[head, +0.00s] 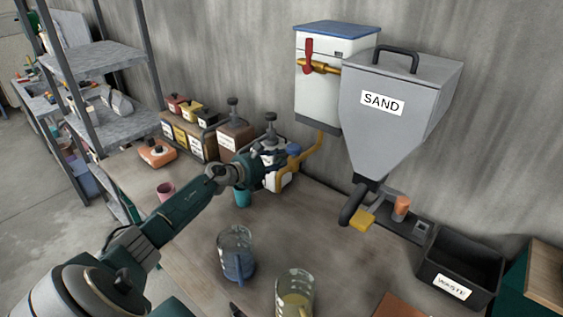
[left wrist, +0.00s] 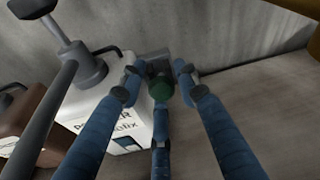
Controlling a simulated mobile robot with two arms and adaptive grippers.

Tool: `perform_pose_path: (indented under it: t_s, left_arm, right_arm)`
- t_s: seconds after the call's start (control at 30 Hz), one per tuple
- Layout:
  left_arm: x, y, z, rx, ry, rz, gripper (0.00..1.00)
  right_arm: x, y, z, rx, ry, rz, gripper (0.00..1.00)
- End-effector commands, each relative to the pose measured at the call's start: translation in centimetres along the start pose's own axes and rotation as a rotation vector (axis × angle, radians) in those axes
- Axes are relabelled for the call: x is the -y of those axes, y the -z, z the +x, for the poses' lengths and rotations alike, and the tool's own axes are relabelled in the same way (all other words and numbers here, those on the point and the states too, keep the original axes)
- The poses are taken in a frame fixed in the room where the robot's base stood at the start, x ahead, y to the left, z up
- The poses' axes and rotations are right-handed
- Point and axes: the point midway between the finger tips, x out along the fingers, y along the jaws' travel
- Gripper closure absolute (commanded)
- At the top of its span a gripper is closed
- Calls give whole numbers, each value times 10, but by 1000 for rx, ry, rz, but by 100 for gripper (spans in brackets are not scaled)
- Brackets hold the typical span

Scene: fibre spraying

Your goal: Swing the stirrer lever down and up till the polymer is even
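The white polymer container (head: 283,180) stands at the back of the bench near the wall; its label is partly covered in the left wrist view (left wrist: 122,136). A grey pump-like top with a stem (left wrist: 82,72) rises from it. My left gripper (head: 280,156) is in front of the container's upper part. In the left wrist view its three blue fingers (left wrist: 159,78) are spread, with gaps between the tips. A dark green round knob (left wrist: 160,90) shows between them, perhaps the stirrer lever's end; contact is unclear. The polymer inside is hidden. My right gripper is out of view.
A grey SAND hopper (head: 398,110) and a white tank (head: 317,80) hang on the wall. A glass jug (head: 235,256) and a beaker (head: 294,294) stand in front. A black waste bin (head: 462,262) is at the right. Labelled boxes (head: 190,138) stand left of the container.

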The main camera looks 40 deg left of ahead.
Motion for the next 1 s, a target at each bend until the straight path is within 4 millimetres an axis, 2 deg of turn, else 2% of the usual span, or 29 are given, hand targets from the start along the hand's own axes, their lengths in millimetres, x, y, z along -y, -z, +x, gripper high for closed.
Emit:
perform_pose_path:
  t_s: [0.37,0.47,0.8,1.0]
  left_arm:
    - [-2,4,-5,-5,-2,1,69]
    - [-2,4,-16,-6,-3,4,69]
    - [-1,5,-72,-9,-1,3,69]
    - [0,4,-100,-7,1,0,69]
  right_arm:
    - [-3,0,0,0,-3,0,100]
    - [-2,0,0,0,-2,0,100]
    - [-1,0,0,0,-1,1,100]
    - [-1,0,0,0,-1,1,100]
